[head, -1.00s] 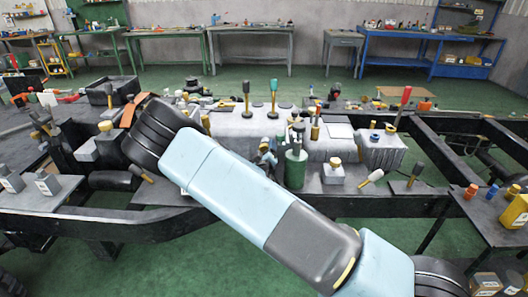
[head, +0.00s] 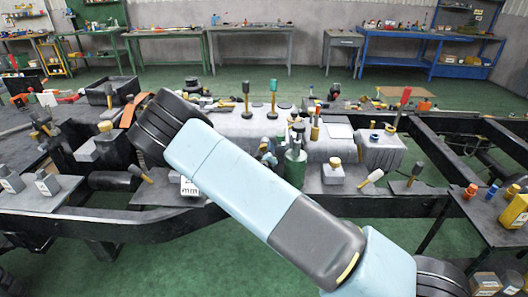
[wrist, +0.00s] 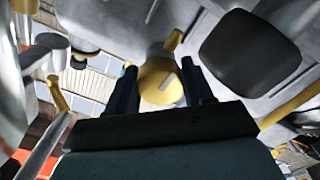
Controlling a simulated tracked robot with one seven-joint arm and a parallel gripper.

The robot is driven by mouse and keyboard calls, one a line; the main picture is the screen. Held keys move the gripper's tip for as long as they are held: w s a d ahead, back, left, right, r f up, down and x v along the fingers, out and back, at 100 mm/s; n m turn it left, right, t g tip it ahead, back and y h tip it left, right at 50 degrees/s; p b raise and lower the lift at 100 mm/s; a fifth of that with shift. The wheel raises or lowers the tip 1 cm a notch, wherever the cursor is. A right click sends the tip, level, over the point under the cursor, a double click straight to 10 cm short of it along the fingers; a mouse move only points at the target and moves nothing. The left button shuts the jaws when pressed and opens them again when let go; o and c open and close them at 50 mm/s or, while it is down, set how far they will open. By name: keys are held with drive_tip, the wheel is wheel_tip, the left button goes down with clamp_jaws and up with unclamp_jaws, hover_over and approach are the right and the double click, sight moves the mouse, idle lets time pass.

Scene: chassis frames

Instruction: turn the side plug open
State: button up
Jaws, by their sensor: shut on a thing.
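A round yellow plug (wrist: 155,84) with a pale mark on its face shows in the middle of the wrist view, and a short yellow bar sticks up from its upper edge. The two dark fingers of my gripper (wrist: 160,66) stand on either side of the plug, shut on it. The plug's lower edge is hidden by the dark gripper body. In the head view my arm covers the place where my gripper works, so neither the gripper nor the plug can be made out there.
A dark rounded block (wrist: 250,52) sits close to the right of my fingers in the wrist view. A yellow-handled tool (wrist: 58,95) is at the left. In the head view the grey tank (head: 235,123) carries several upright tools, and a green cylinder (head: 295,168) stands before it.

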drive_tip(key=shift+f, duration=0.2)
drive_tip(key=o, duration=1)
drive_tip(key=s, duration=1.3)
drive_tip(key=shift+s+a, duration=0.2)
drive_tip(key=shift+s, duration=0.2)
